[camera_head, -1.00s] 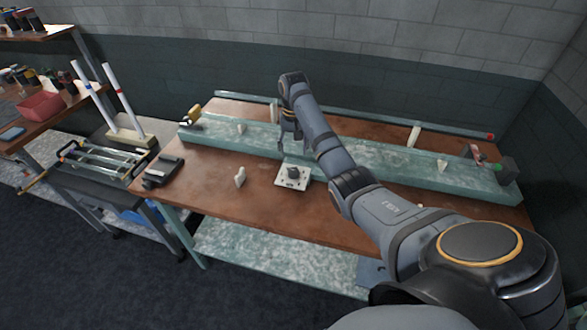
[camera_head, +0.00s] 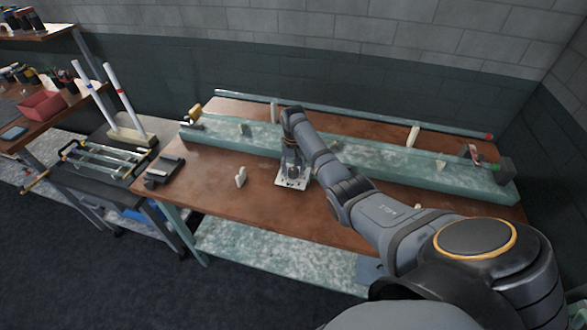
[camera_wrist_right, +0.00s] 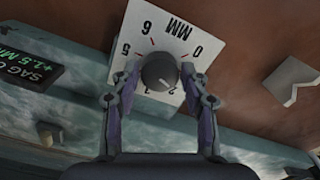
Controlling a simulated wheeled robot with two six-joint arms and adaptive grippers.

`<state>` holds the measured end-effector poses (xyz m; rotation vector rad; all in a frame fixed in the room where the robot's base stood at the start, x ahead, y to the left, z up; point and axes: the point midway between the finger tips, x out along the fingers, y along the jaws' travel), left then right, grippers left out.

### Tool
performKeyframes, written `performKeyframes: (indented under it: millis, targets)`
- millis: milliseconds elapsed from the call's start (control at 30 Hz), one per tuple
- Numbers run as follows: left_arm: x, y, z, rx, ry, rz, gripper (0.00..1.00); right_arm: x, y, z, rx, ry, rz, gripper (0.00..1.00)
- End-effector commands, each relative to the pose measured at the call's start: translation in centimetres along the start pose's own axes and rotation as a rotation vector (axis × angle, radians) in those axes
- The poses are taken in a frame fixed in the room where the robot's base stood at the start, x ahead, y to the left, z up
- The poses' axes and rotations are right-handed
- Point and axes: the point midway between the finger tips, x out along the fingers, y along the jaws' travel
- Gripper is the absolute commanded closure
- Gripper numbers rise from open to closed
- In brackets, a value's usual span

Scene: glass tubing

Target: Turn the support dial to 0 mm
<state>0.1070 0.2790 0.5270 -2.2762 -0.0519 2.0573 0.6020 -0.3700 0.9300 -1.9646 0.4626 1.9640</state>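The support dial is a dark round knob (camera_wrist_right: 160,72) on a white square plate (camera_wrist_right: 170,30) printed with numbers, red ticks and "MM", upside down in the right wrist view. My left gripper is not in view.
A long pale green beam (camera_head: 370,153) runs behind the dial. A small white piece (camera_head: 240,177) stands left of the dial, and a dark device (camera_head: 165,169) sits at the table's left end.

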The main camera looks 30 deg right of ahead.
Motion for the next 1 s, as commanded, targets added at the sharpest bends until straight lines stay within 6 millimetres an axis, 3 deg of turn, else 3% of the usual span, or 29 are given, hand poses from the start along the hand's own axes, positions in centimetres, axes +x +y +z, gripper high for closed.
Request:
performKeyframes:
  millis: [33,233,567,1000]
  targets:
    - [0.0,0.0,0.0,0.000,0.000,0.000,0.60,0.0,0.0,0.0,0.000,0.000,0.000,0.66]
    - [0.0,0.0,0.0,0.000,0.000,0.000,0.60,0.0,0.0,0.0,0.000,0.000,0.000,0.93]
    - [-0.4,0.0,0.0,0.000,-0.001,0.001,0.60,-0.2,0.0,0.0,-0.049,0.000,0.000,0.93]
    - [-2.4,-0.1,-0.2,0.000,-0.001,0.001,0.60,-0.3,0.0,-0.1,-0.392,0.001,0.000,0.93]
